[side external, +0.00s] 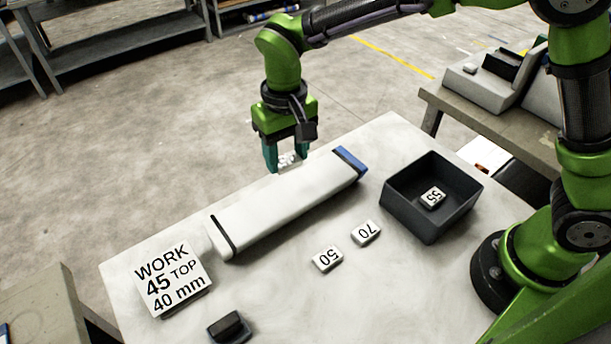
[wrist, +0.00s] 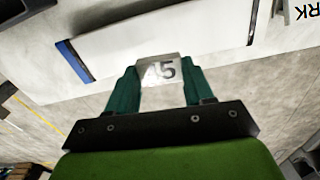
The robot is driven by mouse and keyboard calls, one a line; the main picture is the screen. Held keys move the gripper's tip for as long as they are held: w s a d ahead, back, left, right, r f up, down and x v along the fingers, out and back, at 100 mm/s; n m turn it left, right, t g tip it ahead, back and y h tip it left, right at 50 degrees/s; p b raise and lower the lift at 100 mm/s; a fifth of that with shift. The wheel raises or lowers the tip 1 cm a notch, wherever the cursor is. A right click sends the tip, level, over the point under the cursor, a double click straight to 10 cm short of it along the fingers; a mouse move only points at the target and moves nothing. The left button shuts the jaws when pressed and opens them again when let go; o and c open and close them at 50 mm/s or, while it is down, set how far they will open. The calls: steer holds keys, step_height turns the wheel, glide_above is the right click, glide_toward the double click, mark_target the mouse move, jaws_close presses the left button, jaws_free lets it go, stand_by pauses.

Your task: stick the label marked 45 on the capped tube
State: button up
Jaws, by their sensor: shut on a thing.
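My gripper (side external: 287,167) is shut on a small white label marked 45 (side external: 289,160). In the wrist view the label (wrist: 160,71) sits between the green fingertips (wrist: 158,82), its number facing the camera, with the 4 partly washed out. The long white capped tube (side external: 285,205) lies on the table, with a blue end (side external: 351,160) at upper right and a dark band near its lower left end. The gripper is at the tube's far side, near the blue end. The wrist view shows the tube (wrist: 170,32) just beyond the label; I cannot tell whether they touch.
Labels 50 (side external: 327,258) and 70 (side external: 366,232) lie in front of the tube. A dark bin (side external: 408,215) at right holds label 55 (side external: 433,196). A sign (side external: 170,278) reads "WORK 45 TOP 40 mm". A dark block (side external: 229,327) sits at the front edge.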

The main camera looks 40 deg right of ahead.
steer(key=shift+s+n, duration=0.15)
steer(key=shift+n, duration=0.25)
steer(key=shift+f, duration=0.25)
glide_above(290, 193)
steer(key=shift+f, duration=2.25)
steer(key=shift+f, duration=1.2)
steer(key=o, duration=1.4)
steer(key=shift+r, duration=3.5)
